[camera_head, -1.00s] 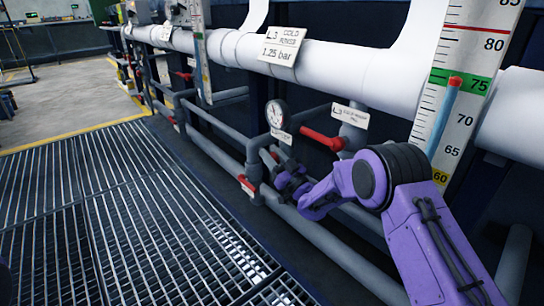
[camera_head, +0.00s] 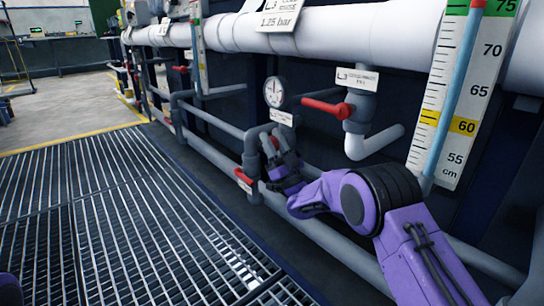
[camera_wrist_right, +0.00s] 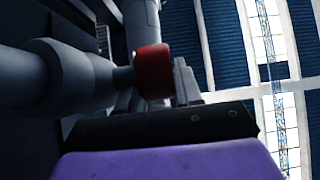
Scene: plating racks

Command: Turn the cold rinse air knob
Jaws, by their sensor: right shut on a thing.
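The cold rinse air knob is the small red knob (camera_head: 274,142) on the grey pipework just below the round gauge (camera_head: 274,92). In the right wrist view the knob (camera_wrist_right: 153,70) shows large, at the end of a grey fitting (camera_wrist_right: 60,75). My right gripper (camera_head: 277,155) is at the knob and shut on it; its dark fingers partly hide it in the head view. One grey finger (camera_wrist_right: 183,82) shows against the knob's right side in the wrist view; the other finger is hidden. My left gripper is not in view.
A red lever (camera_head: 327,107) sticks out right of the gauge, close above my right arm. Another red handle (camera_head: 243,178) lies just left of my gripper. Grey pipes run along the wall. A level scale (camera_head: 462,100) stands at right. The grating floor (camera_head: 110,215) is clear.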

